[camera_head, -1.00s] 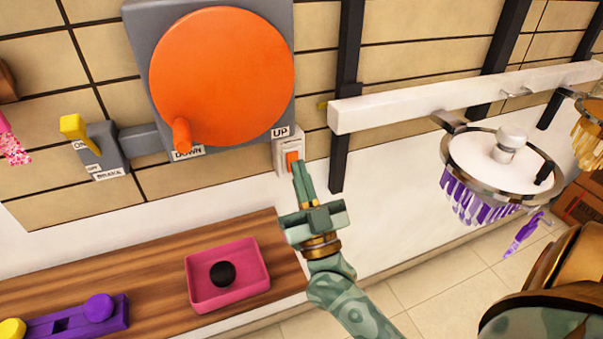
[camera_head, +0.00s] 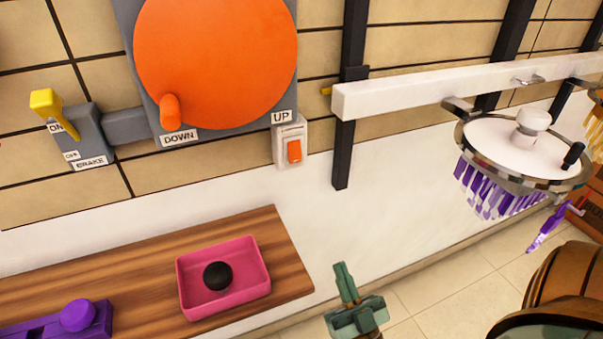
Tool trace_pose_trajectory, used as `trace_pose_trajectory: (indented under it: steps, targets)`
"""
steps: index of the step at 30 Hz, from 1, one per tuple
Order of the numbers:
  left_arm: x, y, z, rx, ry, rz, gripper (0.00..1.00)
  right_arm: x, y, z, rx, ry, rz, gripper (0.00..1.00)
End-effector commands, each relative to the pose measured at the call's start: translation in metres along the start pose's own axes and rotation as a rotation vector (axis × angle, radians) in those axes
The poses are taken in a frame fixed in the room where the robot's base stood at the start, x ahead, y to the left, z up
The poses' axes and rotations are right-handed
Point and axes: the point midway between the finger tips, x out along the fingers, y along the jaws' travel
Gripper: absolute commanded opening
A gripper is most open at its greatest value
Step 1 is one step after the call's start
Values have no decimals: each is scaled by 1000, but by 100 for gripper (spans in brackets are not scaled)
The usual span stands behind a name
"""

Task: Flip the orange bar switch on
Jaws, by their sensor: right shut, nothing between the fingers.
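The orange bar switch (camera_head: 294,151) is a small orange rocker in a white wall plate (camera_head: 279,133). It sits below the UP label, at the lower right of the grey panel with the big orange disc. Nothing covers it. I cannot tell from its tilt whether it is on or off. My right gripper (camera_head: 342,270) is below and to the right of the switch, well apart from it. Its green fingers are shut and empty, pointing up. My left gripper is not in view.
The large orange disc (camera_head: 215,55) with a knob hangs above. A yellow-handled brake lever (camera_head: 45,102) is at left. A wooden shelf (camera_head: 120,276) below holds a pink tray (camera_head: 264,262) with a black ball. A white beam (camera_head: 430,93) and chandelier (camera_head: 520,150) stand at right.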

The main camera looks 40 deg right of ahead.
Motion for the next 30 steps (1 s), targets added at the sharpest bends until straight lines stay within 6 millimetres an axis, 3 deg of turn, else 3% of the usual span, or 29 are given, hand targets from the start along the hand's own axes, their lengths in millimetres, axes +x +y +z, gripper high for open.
trace_pose_trajectory:
  steps: [8, 13, 30]
  targets:
    - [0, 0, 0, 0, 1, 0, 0, 2, 0, 0, 0, 1, 1, 0]
    - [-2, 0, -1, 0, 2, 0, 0, 17, 0, -1, -1, 4, 1, 0]
    - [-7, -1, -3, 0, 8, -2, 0, 139, 0, -1, 0, 5, 2, 0]
